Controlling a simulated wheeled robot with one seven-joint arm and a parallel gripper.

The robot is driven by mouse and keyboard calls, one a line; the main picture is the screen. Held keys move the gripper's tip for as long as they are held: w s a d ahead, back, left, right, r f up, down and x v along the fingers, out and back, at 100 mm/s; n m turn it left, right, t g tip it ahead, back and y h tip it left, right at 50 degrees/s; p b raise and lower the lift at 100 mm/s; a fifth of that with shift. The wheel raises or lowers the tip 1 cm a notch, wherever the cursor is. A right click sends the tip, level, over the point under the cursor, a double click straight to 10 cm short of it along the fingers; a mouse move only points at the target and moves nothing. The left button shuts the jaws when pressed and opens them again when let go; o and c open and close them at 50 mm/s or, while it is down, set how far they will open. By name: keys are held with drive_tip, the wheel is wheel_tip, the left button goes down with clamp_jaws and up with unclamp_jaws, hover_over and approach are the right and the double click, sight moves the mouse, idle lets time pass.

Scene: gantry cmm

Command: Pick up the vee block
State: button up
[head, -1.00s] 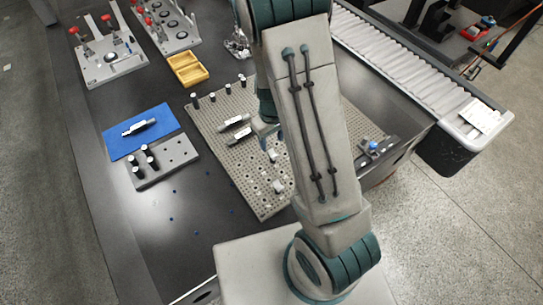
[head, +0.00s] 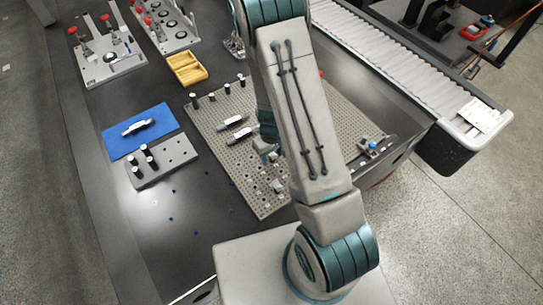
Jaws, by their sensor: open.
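A perforated plate (head: 222,138) lies on the dark table, partly hidden by my arm. Small pale metal blocks stand on its near half; one (head: 278,186) is close to my arm's left edge. I take this to be the vee block, but its groove is too small to make out. My gripper (head: 268,156) is low over the plate, just beyond this block and left of my forearm. It is open, and nothing shows between its jaws. My forearm hides the plate to the right of it.
Two light cylindrical parts (head: 238,128) lie on the plate left of my gripper, and short dark posts line its far edge. A blue mat (head: 117,142), a grey holder with black pegs (head: 180,157) and a yellow tray (head: 187,69) stand to the left. A conveyor (head: 385,65) runs at right.

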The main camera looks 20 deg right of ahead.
drive_tip(key=shift+c, duration=0.3)
clamp_jaws()
drive_tip(key=shift+r, duration=0.1)
